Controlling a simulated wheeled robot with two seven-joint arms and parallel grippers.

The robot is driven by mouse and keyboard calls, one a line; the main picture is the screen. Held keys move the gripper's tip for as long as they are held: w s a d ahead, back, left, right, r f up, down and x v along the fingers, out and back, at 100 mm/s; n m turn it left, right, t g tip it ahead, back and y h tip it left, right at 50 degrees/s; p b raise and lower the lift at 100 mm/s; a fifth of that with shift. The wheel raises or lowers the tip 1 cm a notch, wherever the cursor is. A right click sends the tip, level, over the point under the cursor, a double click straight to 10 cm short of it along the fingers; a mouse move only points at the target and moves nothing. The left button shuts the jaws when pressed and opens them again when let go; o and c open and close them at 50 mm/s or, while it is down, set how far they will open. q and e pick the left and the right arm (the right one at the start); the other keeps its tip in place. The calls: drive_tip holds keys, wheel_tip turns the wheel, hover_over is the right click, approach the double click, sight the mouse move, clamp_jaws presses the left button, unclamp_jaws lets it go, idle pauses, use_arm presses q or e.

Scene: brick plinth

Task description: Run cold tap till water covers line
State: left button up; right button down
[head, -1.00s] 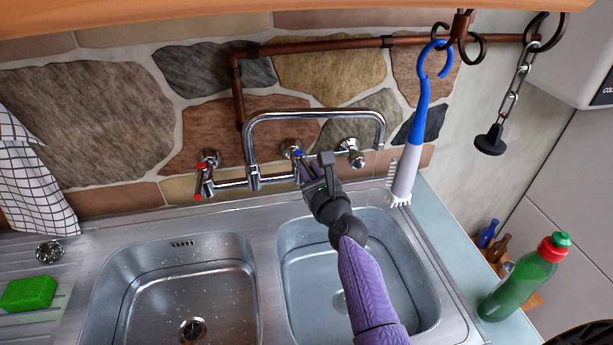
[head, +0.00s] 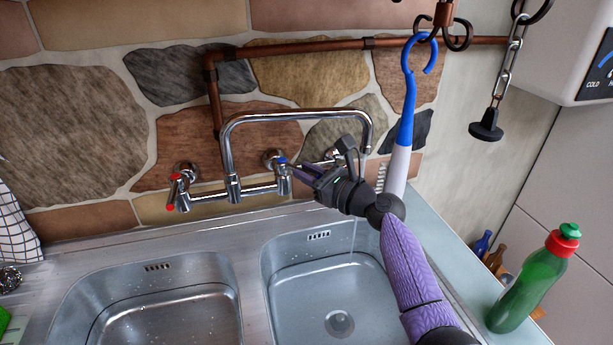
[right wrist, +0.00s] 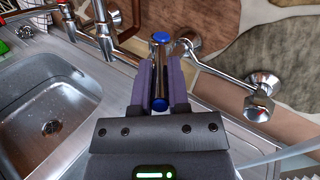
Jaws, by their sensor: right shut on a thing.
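The cold tap handle (head: 283,161), a chrome bar with blue ends, sits on the wall-mounted mixer tap. My right gripper (head: 296,170) reaches it from the right and is shut on it. In the right wrist view the handle (right wrist: 158,72) stands between the purple fingers (right wrist: 160,88). My left gripper is not in view.
The red-marked hot tap handle (head: 176,190) is left of the cold one. The left basin (head: 165,292) is beside the right one. A blue and white brush (head: 403,140) hangs close behind my right wrist. A green bottle (head: 532,285) stands on the right ledge.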

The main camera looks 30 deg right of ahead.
drive_tip(key=c, duration=0.6)
unclamp_jaws()
drive_tip(key=p+v, duration=0.1)
drive_tip(key=v, duration=0.9)
